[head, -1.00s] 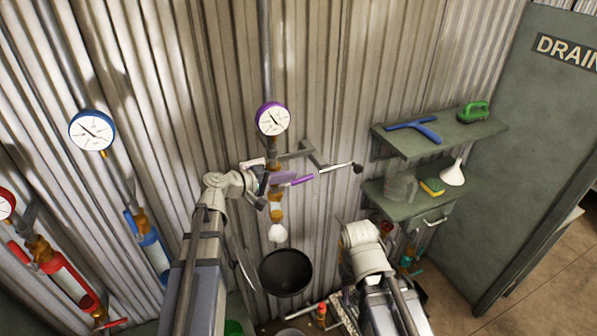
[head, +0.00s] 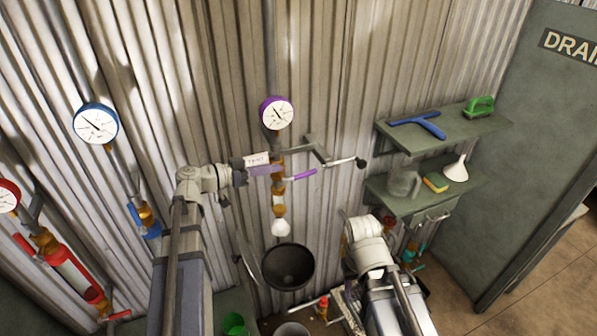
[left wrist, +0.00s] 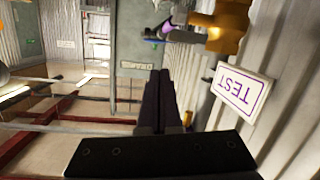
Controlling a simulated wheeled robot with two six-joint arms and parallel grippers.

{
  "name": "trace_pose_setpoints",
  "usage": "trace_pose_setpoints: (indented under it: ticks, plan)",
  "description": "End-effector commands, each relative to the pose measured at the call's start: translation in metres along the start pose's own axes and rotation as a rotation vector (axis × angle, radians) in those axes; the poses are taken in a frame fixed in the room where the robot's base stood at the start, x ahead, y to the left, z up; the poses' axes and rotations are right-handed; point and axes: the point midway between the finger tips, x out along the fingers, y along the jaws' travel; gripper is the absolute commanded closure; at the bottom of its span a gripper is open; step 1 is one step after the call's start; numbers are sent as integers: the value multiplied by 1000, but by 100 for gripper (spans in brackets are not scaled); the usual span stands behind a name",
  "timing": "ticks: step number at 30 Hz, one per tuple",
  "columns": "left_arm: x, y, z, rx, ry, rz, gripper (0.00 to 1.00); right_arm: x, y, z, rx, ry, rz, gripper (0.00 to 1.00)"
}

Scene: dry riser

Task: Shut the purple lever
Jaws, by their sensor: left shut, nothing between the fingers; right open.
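The purple lever (head: 303,174) sticks out to the right from the brass valve on the vertical pipe below the purple-rimmed gauge (head: 277,113). My left gripper (head: 279,169) is shut and empty, its dark fingers just left of the lever and overlapping the pipe in the picture. I cannot tell whether they touch it. In the left wrist view the shut fingers (left wrist: 160,75) point up, and a purple piece (left wrist: 169,26) beside the brass fitting (left wrist: 228,22) lies beyond their tips. My right arm's wrist shows at lower right, but its fingers are hidden.
A white TEST tag (head: 257,160) is by the pipe; it also shows in the left wrist view (left wrist: 243,91). A grey bracket arm with a black knob (head: 361,163) juts out right of the lever. A black bowl (head: 288,267) sits below. Shelves (head: 440,138) stand at right.

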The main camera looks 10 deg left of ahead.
Motion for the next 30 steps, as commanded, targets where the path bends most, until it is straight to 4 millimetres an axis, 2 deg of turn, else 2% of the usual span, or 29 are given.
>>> trace_pose_setpoints:
  ticks: [3,7,12,17,23,30]
  plan:
    - [-9,-2,-2,206,17,18,100,1,0,0,0,0,0,50]
    - [-14,-1,-4,356,32,31,100,1,0,0,0,0,0,50]
    - [-16,-1,-5,432,40,35,100,1,0,0,0,0,0,50]
    - [-13,-1,-5,435,40,36,100,2,0,0,0,0,0,50]
    - [14,0,-4,435,39,39,100,7,-1,0,1,0,0,50]
    - [65,2,-6,433,39,40,100,15,-1,-1,1,1,0,50]
